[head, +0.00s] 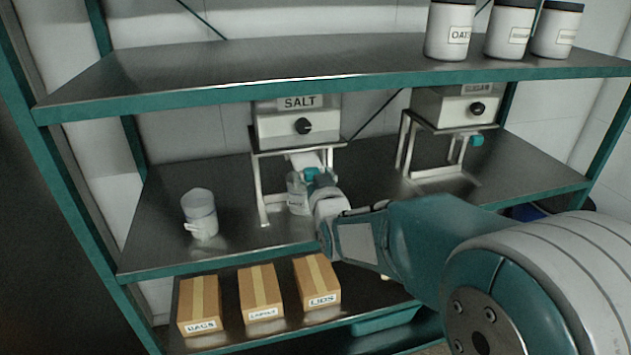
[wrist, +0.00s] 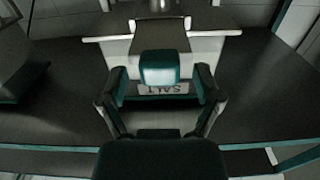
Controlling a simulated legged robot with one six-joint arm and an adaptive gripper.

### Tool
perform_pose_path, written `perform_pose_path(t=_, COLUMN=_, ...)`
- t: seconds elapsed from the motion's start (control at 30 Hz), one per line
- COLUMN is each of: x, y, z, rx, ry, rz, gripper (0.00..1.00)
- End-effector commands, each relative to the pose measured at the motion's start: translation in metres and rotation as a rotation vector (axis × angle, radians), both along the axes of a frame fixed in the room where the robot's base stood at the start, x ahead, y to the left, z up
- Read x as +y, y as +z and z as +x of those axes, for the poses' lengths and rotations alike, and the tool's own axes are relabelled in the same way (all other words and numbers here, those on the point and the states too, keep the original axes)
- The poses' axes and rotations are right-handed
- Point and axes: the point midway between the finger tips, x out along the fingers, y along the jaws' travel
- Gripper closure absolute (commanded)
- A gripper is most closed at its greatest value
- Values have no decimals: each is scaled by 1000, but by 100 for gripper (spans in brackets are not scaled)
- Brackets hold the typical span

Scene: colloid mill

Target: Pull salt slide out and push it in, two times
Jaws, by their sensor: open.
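The salt dispenser (head: 298,126) is a pale box with a SALT label and a black knob, standing on a metal frame on the middle shelf. Its slide has a teal handle (head: 311,174) under the box, partly hidden by my gripper (head: 322,190). In the wrist view the teal handle (wrist: 160,68) sits between the two fingers of my gripper (wrist: 160,75), which are open, with a gap on each side. The grey slide plate (wrist: 160,36) runs from the handle toward the dispenser. An upside-down SALT label (wrist: 163,88) shows just below the handle.
A clear labelled jar (head: 297,193) stands under the salt dispenser, close to my gripper. A sugar dispenser (head: 455,106) with its own teal handle is to the right. The upper shelf edge (head: 330,83) crosses above.

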Motion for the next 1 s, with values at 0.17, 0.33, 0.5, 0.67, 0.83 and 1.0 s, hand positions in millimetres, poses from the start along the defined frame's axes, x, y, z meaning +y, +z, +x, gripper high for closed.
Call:
perform_pose_path(t=0.17, x=-6, y=0, z=-23, rx=0, ry=0, rz=0, gripper=17)
perform_pose_path(t=0.33, x=-16, y=0, z=-56, rx=-1, ry=0, rz=0, gripper=17)
perform_pose_path(t=0.5, x=-24, y=-1, z=-86, rx=0, ry=1, rz=0, gripper=17)
perform_pose_path(t=0.67, x=-30, y=-1, z=-105, rx=0, ry=1, rz=0, gripper=17)
perform_pose_path(t=0.83, x=-32, y=-1, z=-112, rx=0, ry=0, rz=0, gripper=17)
perform_pose_path(t=1.0, x=-32, y=-1, z=-112, rx=1, ry=0, rz=0, gripper=17)
